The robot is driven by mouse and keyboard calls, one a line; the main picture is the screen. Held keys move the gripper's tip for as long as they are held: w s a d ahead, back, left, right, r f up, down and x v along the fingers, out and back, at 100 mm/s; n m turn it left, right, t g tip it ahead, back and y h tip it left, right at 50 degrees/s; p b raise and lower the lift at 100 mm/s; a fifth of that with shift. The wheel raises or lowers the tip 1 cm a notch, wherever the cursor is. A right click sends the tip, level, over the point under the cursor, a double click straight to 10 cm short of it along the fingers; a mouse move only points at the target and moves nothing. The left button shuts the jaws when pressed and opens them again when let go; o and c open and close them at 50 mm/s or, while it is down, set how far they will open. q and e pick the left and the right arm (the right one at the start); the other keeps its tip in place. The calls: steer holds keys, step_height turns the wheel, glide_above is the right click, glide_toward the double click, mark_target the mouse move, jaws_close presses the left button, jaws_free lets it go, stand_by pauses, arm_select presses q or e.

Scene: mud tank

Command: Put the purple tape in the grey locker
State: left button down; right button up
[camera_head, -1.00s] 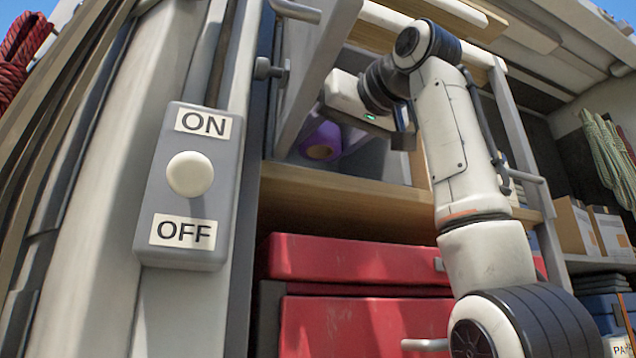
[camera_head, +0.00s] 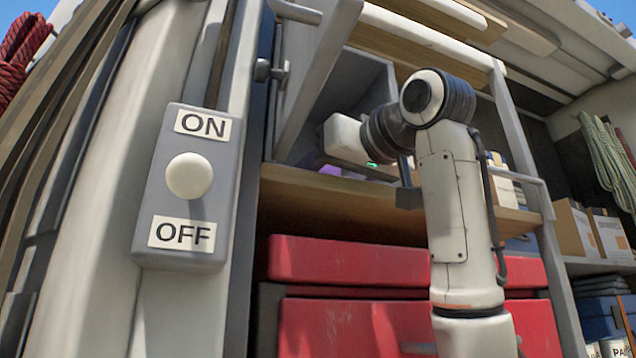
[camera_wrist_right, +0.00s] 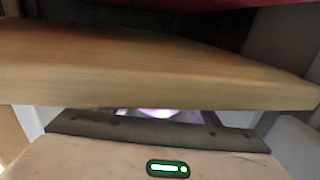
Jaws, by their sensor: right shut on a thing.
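The purple tape (camera_head: 330,169) shows only as a small strip in the head view, just above the wooden shelf board and mostly hidden by my right gripper. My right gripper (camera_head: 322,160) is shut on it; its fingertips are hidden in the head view. The tape also shows as a purple patch past the dark finger bar in the right wrist view (camera_wrist_right: 160,113). The grey locker (camera_head: 362,80) is the grey compartment above the board, with a grey door panel (camera_head: 312,75) standing open at its left. My left gripper is not in view.
The wooden shelf board (camera_head: 330,200) runs below my right gripper and crosses the right wrist view close up (camera_wrist_right: 150,65). Red drawers (camera_head: 350,262) sit below it. A grey ON/OFF switch box (camera_head: 187,188) is at left. A grey upright frame (camera_head: 520,150) stands right of my arm.

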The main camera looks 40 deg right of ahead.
steer(key=shift+f, duration=0.2)
steer(key=o, duration=0.9)
steer(key=shift+o, duration=0.8)
steer(key=shift+r, duration=0.15)
steer(key=shift+r, duration=0.2)
steer(key=s+b, duration=0.3)
steer(key=s, duration=0.9)
steer(key=shift+a, duration=0.45)
steer(key=shift+f, duration=0.1)
